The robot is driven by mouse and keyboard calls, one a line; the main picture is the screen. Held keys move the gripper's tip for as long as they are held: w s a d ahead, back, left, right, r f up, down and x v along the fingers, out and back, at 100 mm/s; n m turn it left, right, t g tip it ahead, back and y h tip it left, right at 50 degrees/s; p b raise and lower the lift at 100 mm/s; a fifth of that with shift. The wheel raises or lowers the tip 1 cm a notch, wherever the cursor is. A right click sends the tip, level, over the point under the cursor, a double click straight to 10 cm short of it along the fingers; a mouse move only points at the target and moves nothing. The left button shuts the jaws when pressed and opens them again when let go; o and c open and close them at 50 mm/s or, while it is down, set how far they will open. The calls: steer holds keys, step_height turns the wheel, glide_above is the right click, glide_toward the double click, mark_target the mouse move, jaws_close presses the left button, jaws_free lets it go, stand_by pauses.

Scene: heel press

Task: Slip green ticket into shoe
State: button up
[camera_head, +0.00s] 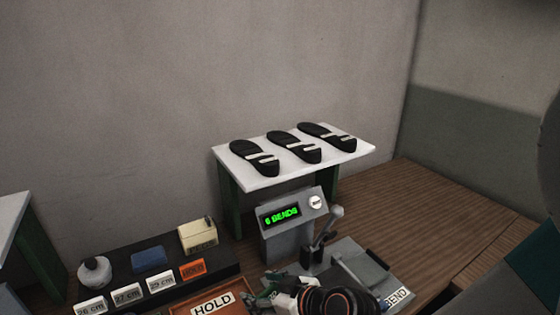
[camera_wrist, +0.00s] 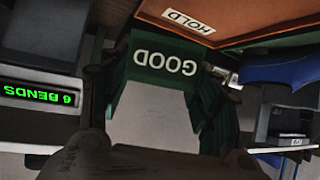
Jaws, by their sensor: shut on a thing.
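The green ticket (camera_wrist: 165,62), with white letters GOOD that read upside down, is in the middle of the wrist view. A pale grey part below it reaches toward my gripper (camera_wrist: 150,130), which is shut on it. In the head view my gripper (camera_head: 266,298) is low in the picture, beside the HOLD tray and in front of the press, with a bit of green at its tip. I see no shoe in the wrist view.
The grey press (camera_head: 285,240) has a lit 6 BENDS display and a lever (camera_head: 330,228); a BEND plate (camera_head: 375,272) lies right. An orange HOLD tray (camera_head: 215,306) is at lower left. A dark rack (camera_head: 125,265) holds small items. Wooden bench on the right is clear.

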steer(key=w+d+m+t+h+b, duration=0.15)
steer(key=w+d+m+h, duration=0.35)
steer(key=d, duration=0.7)
steer(key=w+d+m+t+h, duration=0.25)
steer(key=w+d+m, duration=0.35)
steer(key=d, duration=0.7)
steer(key=shift+n+h, duration=0.45)
steer(key=shift+n, duration=0.15)
steer(key=shift+w+a+f, duration=0.15)
steer(key=shift+w+f, duration=0.7)
steer(key=shift+f, duration=0.25)
steer(key=shift+w+a+f, duration=0.15)
steer(key=shift+w+f, duration=0.7)
steer(key=shift+f, duration=0.25)
